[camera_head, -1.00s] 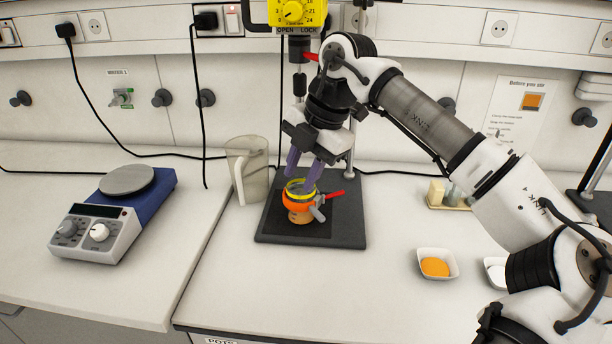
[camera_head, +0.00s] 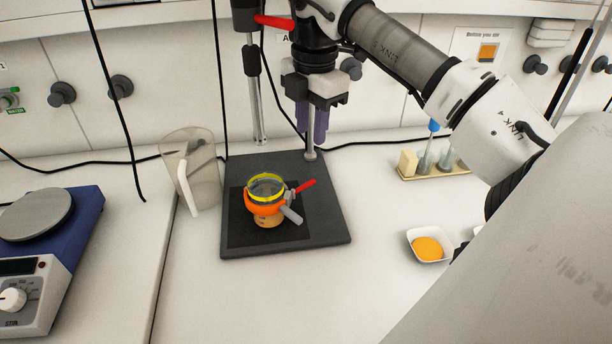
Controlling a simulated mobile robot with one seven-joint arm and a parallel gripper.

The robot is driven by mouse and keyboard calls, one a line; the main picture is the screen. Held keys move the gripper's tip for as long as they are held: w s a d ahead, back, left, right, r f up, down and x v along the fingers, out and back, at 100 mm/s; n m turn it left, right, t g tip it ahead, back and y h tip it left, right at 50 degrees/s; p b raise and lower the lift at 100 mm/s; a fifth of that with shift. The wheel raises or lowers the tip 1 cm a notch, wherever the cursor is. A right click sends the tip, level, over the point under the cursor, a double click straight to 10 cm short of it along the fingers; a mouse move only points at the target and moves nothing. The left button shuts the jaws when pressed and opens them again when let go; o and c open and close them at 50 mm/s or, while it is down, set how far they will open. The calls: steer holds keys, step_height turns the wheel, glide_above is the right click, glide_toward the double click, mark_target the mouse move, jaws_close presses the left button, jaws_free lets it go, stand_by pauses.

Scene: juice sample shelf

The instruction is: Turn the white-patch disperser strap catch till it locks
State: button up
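A small pot (camera_head: 268,218) stands on the dark stand base, with an orange strap (camera_head: 262,207) around it and a yellow ring at its rim. A red lever (camera_head: 305,186) and a grey winged piece (camera_head: 292,215) stick out at the strap's right side. A second red lever (camera_head: 274,21) sits on the disperser's dark upper part (camera_head: 246,18). I cannot make out a white patch on either. My gripper (camera_head: 313,138) points down with purple fingers, behind and right of the pot, touching neither lever. A narrow gap shows between the fingers and nothing is in them.
The stand base (camera_head: 335,232) has its thin rod (camera_head: 309,152) near my fingers. A clear jug (camera_head: 203,160) stands left of it. A stirrer (camera_head: 45,235) is at far left. A dish of orange powder (camera_head: 428,246) and a small rack (camera_head: 440,170) are at right. Front bench is clear.

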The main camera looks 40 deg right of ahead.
mark_target(307, 183)
steer(key=f+b, duration=0.2)
steer(key=f, duration=0.2)
steer(key=f+b, duration=0.2)
steer(key=f, duration=0.2)
steer(key=f+b, duration=0.3)
steer(key=f, duration=0.1)
steer(key=shift+w, duration=0.4)
jaws_close()
